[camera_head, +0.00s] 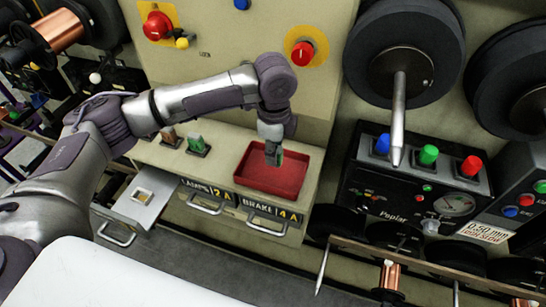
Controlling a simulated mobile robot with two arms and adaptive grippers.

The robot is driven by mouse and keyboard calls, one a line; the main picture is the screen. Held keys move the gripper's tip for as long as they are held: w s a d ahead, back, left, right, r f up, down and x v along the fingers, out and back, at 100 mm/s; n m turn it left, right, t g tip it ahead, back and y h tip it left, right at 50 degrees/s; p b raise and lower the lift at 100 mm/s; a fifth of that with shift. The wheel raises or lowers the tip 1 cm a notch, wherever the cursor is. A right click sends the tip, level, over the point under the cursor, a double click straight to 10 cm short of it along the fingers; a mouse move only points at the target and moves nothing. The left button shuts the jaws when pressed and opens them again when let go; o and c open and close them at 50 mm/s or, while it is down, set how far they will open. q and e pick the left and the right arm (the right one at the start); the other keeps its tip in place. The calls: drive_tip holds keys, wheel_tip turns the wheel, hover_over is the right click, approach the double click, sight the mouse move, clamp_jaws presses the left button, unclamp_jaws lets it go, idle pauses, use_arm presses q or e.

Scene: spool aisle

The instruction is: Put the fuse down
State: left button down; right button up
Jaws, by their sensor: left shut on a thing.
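My left gripper (272,152) reaches down over the red tray (253,187) on the cream ledge. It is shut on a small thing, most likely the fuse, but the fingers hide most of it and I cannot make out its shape. The fingertips show against the tray's inside; I cannot tell whether the held thing touches its floor. The visible tray floor is bare. My right gripper is not in view.
A green-topped block (197,145) and a brown block (170,136) stand on the ledge left of the tray. Below are drawers labelled LAMPS (205,190) and BRAKE (268,211). A black control box (418,190) and large dark spools (405,55) stand at right.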

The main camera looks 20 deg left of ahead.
use_arm(q)
drive_tip(key=shift+w+a+f, duration=0.3)
drive_tip(key=shift+w+f, duration=0.1)
drive_tip(key=shift+f, duration=0.05)
wheel_tip(320, 180, down, 4)
drive_tip(key=shift+r+p, duration=0.15)
drive_tip(key=shift+p, duration=0.4)
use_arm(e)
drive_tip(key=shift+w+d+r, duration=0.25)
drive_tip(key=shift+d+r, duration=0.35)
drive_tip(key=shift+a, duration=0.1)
use_arm(q)
drive_tip(key=c, duration=1)
unclamp_jaws()
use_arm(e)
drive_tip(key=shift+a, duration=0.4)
